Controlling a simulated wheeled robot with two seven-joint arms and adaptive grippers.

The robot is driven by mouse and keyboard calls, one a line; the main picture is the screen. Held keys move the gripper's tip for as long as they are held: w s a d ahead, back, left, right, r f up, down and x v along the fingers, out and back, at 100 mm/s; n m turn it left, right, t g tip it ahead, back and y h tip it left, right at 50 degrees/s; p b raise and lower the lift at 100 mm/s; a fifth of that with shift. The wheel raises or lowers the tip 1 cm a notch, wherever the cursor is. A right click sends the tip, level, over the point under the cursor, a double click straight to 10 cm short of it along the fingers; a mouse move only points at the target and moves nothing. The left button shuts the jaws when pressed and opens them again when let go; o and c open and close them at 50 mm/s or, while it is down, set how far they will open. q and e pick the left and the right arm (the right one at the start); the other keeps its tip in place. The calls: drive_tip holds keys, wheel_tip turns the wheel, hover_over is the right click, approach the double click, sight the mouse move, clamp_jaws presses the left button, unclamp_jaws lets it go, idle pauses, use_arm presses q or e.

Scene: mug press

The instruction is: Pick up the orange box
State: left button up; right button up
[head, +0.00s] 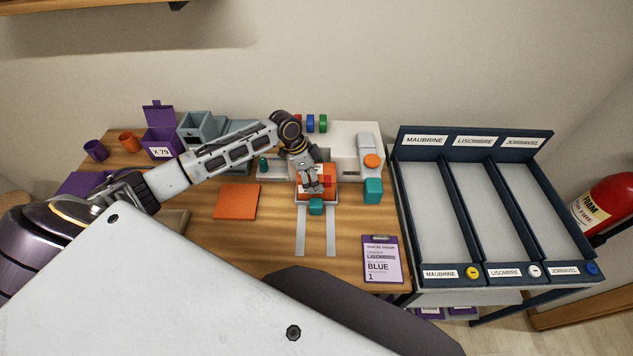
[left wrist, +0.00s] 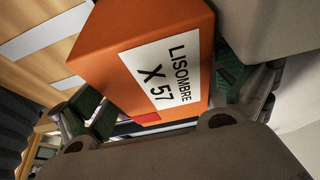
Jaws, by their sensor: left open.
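The orange box (head: 327,172) stands on a small press bed (head: 330,196) in the middle of the table, partly hidden by my left gripper (head: 312,184) in the head view. In the left wrist view the orange box (left wrist: 105,45) has a white label reading "LISOMBRE X 57". It lies between the two green-padded fingers of my left gripper (left wrist: 165,97), which is open around it. I cannot tell whether a pad touches the box. My right gripper is not in view.
An orange mat (head: 237,201) lies left. A purple clipboard (head: 382,260) reads "BLUE 1". A three-lane rack (head: 491,210) stands right.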

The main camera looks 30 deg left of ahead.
use_arm(q)
drive_tip(key=shift+f, duration=0.15)
idle(0.3)
drive_tip(key=shift+c, duration=0.4)
drive_tip(key=c, duration=1.2)
